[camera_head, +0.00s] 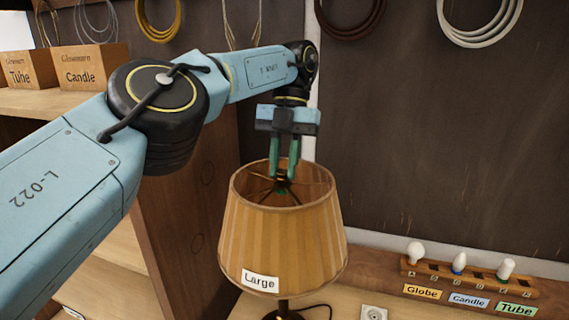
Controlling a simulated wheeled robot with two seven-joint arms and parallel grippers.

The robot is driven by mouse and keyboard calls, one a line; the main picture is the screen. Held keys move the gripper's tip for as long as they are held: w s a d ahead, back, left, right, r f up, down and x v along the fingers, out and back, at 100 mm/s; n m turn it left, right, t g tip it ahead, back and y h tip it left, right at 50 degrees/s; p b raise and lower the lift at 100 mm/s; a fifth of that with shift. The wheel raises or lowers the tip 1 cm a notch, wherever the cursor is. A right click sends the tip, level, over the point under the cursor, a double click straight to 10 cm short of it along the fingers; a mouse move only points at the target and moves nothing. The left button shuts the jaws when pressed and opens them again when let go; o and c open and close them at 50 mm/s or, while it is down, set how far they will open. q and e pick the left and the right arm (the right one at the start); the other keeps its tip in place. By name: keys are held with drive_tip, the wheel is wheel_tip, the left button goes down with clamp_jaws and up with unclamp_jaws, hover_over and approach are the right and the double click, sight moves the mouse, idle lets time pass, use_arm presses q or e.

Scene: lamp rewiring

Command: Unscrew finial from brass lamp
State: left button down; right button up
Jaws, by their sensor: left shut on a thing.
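A lamp with a pleated tan shade (283,235) stands in the middle of the view, with a "Large" label on its front. Its dark stem (283,305) shows below the shade. My left gripper (284,178) points straight down into the shade's open top. Its green fingers are shut at the centre, where the dark spokes of the shade's frame (268,190) meet. The finial is between or behind the fingertips and I cannot make it out clearly. My right gripper is not in view.
A wooden rack (470,281) at the lower right holds bulbs over "Globe", "Candle" and "Tube" labels. A wall socket (374,312) is at the bottom. Boxes (90,66) stand on a shelf at upper left. Cord coils (480,22) hang on the dark back wall.

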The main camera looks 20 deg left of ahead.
use_arm(q)
drive_tip(key=c, duration=1.2)
unclamp_jaws()
